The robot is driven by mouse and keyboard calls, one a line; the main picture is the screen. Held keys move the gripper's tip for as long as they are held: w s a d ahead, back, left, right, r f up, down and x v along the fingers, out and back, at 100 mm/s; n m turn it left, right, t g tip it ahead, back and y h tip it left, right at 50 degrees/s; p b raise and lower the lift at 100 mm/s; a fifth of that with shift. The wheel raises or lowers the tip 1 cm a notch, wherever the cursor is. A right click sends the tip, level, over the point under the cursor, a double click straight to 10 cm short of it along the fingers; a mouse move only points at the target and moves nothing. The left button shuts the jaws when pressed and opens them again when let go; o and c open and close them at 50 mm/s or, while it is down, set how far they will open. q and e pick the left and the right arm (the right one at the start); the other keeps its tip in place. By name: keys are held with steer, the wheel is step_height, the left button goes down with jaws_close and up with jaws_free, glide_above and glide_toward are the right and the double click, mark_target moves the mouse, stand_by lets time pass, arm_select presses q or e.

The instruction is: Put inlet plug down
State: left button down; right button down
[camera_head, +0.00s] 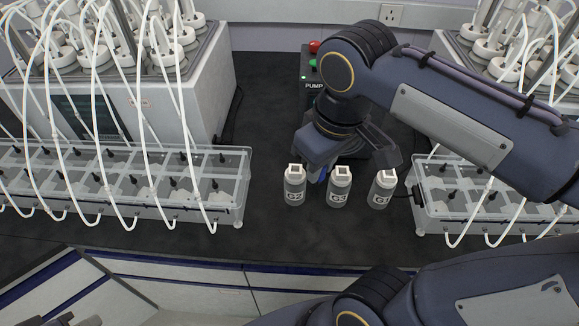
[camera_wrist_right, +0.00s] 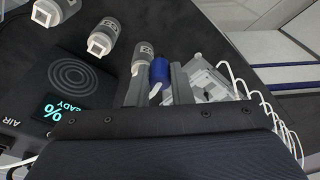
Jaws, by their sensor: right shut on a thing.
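The inlet plug, a small blue piece (camera_wrist_right: 160,70), sits between the two dark fingers of my right gripper (camera_wrist_right: 158,82) in the right wrist view. The gripper is shut on it. In the head view my right gripper (camera_head: 326,166) is low over the black worktop, just behind the row of bottles; only a bit of blue shows there and the plug's lower part is hidden. I cannot tell whether the plug touches the worktop. A dark part at the bottom left edge, perhaps my left gripper (camera_head: 65,319), is mostly cut off, so its jaws cannot be judged.
Three grey bottles stand close in front: left (camera_head: 295,188), middle (camera_head: 339,190), right (camera_head: 382,192). The pump box (camera_head: 313,88) is behind. Clear trays stand left (camera_head: 130,208) and right (camera_head: 432,215), with white tubes. A device with a lit display (camera_wrist_right: 66,108) lies beside the bottles.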

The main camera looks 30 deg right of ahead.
steer(key=w+f, duration=0.2)
steer(key=w, duration=0.1)
steer(key=w+d+f+p, duration=0.1)
steer(key=w+f, duration=0.2)
steer(key=w, duration=0.1)
steer(key=w+d+f, duration=0.1)
steer(key=w+f, duration=0.2)
steer(key=w, duration=0.1)
steer(key=shift+w+d, duration=0.15)
steer(key=shift+w+d+f, duration=0.1)
steer(key=shift+w+f, duration=0.35)
steer(key=shift+f, duration=0.1)
step_height(320, 180, down, 3)
steer(key=shift+w+f, duration=0.1)
steer(key=shift+f, duration=0.05)
steer(key=shift+f, duration=0.25)
steer(key=c, duration=1.3)
jaws_free()
steer(key=shift+r, duration=0.1)
